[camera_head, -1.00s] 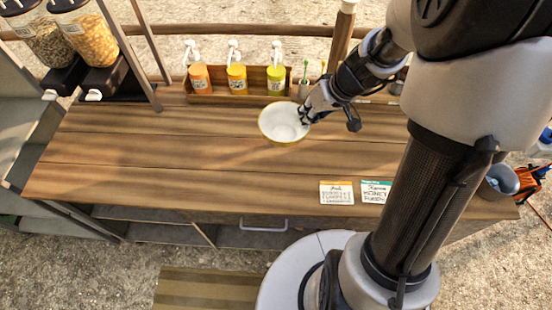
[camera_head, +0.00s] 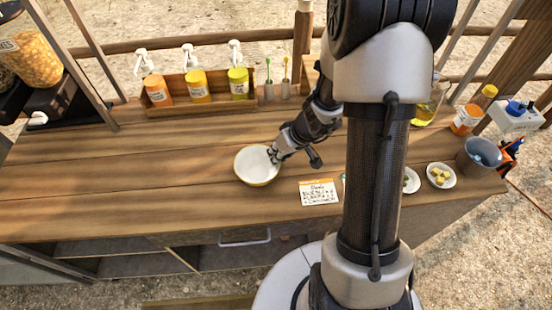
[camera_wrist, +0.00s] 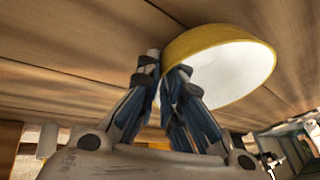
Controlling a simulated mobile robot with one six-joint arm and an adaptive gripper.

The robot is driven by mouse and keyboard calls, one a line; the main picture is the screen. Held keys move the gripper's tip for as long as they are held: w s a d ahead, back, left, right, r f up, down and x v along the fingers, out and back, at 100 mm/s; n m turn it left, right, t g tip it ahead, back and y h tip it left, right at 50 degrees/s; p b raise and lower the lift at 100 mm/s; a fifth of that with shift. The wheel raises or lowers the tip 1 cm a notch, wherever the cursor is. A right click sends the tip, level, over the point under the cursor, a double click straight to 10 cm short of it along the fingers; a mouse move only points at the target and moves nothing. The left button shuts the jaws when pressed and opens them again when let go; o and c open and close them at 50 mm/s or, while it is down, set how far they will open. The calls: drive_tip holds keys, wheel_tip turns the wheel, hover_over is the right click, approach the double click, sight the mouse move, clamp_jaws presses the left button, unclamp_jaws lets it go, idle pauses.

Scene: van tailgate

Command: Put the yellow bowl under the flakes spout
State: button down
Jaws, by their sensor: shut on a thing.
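The yellow bowl (camera_head: 257,165), white inside, is over the middle of the wooden counter in the head view. My gripper (camera_head: 274,154) is shut on its right rim. In the wrist view the yellow bowl (camera_wrist: 205,38) shows its yellow outside and white inside, with my gripper (camera_wrist: 165,78) pinching the rim. I cannot tell whether the bowl touches the counter. The flakes dispenser (camera_head: 30,55) is at the upper left, partly cut off, with a black lower part (camera_head: 60,98). A white piece (camera_head: 38,118) shows low on it; the spout opening is not clear.
A wooden rack (camera_head: 205,106) with several pump bottles stands at the back. A card (camera_head: 319,191) lies right of the bowl. Small dishes (camera_head: 441,175) and a grey pot (camera_head: 478,157) are at the right. The left part of the counter (camera_head: 130,165) is clear.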

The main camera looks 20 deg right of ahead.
drive_tip(key=shift+f, duration=0.2)
drive_tip(key=c, duration=1.8)
unclamp_jaws()
drive_tip(key=shift+o, duration=0.2)
